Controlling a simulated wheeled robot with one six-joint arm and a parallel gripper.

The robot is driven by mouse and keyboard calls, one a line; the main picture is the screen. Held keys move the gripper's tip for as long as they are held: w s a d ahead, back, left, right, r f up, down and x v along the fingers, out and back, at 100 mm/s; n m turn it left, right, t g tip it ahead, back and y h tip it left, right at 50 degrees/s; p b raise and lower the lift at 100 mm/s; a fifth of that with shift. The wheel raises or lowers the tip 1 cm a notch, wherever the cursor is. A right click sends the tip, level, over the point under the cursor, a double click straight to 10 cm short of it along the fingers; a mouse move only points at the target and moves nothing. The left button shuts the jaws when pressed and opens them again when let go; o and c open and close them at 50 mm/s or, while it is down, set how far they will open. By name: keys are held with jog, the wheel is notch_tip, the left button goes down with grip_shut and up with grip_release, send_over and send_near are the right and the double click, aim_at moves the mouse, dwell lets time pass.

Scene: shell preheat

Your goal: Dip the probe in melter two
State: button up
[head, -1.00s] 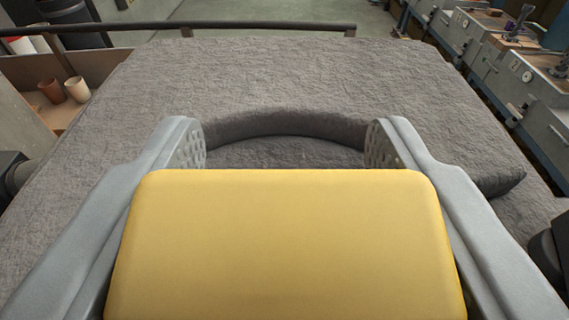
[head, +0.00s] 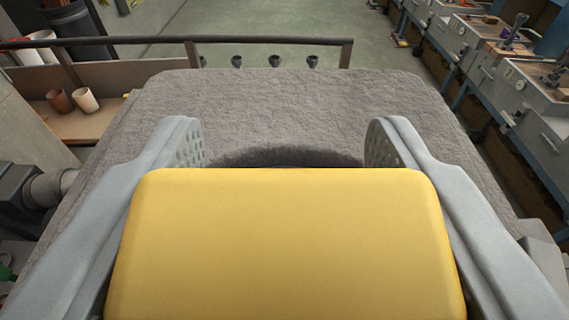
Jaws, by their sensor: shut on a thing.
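My gripper (head: 285,145) reaches forward with one grey finger on each side. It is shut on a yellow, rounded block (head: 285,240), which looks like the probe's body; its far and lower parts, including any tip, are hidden. Beyond and below it is a large block with a rough grey top (head: 280,105), seemingly a melter. The dark far edge of a round opening (head: 285,157) in that top shows just past the yellow block; the rest is hidden. I see no number marking which melter this is.
A dark rail (head: 120,41) crosses behind the grey top, with small dark cups (head: 275,61) near it. Grey machines (head: 500,70) line the right. Open floor (head: 270,25) lies beyond.

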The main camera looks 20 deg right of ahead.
jog(key=shift+r, duration=2.4)
